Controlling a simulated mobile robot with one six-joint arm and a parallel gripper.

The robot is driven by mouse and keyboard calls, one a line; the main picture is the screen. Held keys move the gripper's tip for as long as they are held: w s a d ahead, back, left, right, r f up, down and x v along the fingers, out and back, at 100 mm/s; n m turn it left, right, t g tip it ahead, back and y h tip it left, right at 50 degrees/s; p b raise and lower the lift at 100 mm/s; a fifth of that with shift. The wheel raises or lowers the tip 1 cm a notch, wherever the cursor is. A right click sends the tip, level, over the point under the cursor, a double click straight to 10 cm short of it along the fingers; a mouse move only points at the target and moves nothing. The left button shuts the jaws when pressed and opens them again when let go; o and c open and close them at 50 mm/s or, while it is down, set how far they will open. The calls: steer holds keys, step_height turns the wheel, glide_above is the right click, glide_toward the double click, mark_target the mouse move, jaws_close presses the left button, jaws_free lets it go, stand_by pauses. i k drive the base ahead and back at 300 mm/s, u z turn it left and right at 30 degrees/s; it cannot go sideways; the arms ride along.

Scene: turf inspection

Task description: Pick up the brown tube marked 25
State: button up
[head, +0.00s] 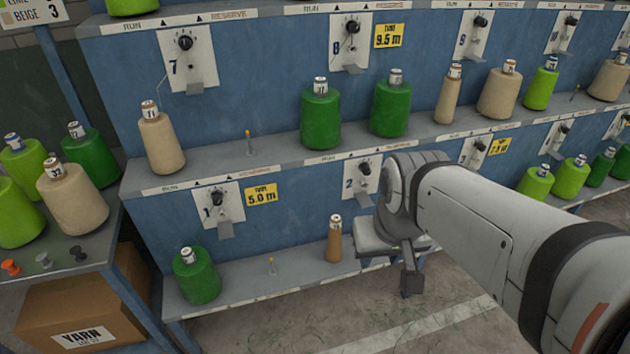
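A slim brown tube (334,243) with a white top label stands upright on the lower shelf, just left of my gripper. Its label is too small to read. My gripper (408,280) hangs at the end of my arm, to the right of the tube and apart from it in the picture. A dark finger part points down in front of the shelf's edge. The gap between the fingers does not show, so I cannot tell whether it is open or shut. I see nothing held in it.
The upper shelf (270,158) holds several cones. A table with cones and a yarn box (85,300) stand at left.

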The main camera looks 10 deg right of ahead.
mark_target(333, 251)
steer(key=u, duration=0.1)
steer(key=k, duration=1.3)
steer(key=u, duration=0.5)
steer(key=i, duration=2.45)
steer(key=z, duration=0.75)
